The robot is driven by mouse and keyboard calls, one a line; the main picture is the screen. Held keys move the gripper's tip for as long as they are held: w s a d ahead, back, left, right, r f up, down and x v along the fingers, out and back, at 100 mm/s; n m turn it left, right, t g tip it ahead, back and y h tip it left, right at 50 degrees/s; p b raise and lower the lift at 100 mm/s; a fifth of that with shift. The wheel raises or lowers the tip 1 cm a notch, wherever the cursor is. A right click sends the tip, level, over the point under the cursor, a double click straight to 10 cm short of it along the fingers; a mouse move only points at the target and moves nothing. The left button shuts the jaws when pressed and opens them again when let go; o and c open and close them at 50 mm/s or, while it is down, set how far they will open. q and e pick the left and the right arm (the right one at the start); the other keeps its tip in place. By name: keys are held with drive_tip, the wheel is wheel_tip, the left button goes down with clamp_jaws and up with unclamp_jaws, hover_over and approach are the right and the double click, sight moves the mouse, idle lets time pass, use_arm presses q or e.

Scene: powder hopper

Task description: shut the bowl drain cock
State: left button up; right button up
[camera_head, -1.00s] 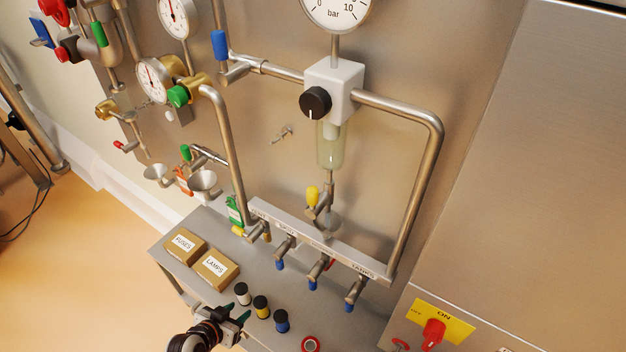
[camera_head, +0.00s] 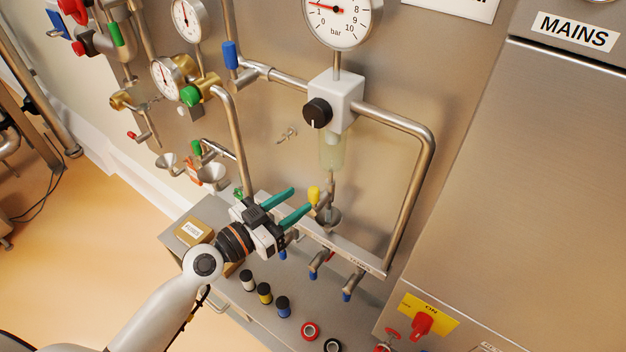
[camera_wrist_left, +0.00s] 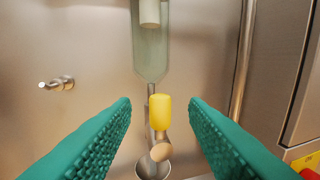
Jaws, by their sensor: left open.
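The bowl drain cock has a yellow handle (camera_head: 314,194) on a small metal valve below the clear filter bowl (camera_head: 332,151). The handle points upward. In the left wrist view the yellow handle (camera_wrist_left: 160,112) stands upright between my two green fingers, touching neither. My left gripper (camera_head: 302,202) is open, its fingertips just to the left of the handle in the head view. Below the valve is a small metal funnel (camera_head: 328,217), which also shows in the left wrist view (camera_wrist_left: 153,168). My right gripper is not in view.
A manifold with blue-handled cocks (camera_head: 315,274) runs below, partly hidden by my left gripper. The bench holds a box (camera_head: 194,231) and several small spools (camera_head: 265,293). A pipe (camera_head: 412,200) bounds the right side. A red switch (camera_head: 423,323) sits on a yellow plate at lower right.

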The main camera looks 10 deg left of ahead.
sight(311, 188)
use_arm(q)
drive_tip(key=shift+p+x, duration=0.85)
drive_tip(key=shift+x, duration=2.15)
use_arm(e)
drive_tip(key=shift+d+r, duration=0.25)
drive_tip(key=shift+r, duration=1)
use_arm(q)
drive_tip(key=shift+c, duration=0.5)
clamp_jaws()
drive_tip(key=shift+w+a+f+n+b, duration=0.1)
drive_tip(key=shift+a+f+n+b, duration=0.3)
drive_tip(key=shift+b, duration=0.65)
drive_tip(key=w+a+f+n+t+y+b, duration=0.2)
drive_tip(key=a+f+n+t+b, duration=0.2)
drive_tip(key=n+b, duration=0.8)
drive_tip(key=shift+a+f+n+y, duration=0.4)
drive_tip(key=shift+f+n, duration=0.4)
drive_tip(key=shift+n, duration=3.1)
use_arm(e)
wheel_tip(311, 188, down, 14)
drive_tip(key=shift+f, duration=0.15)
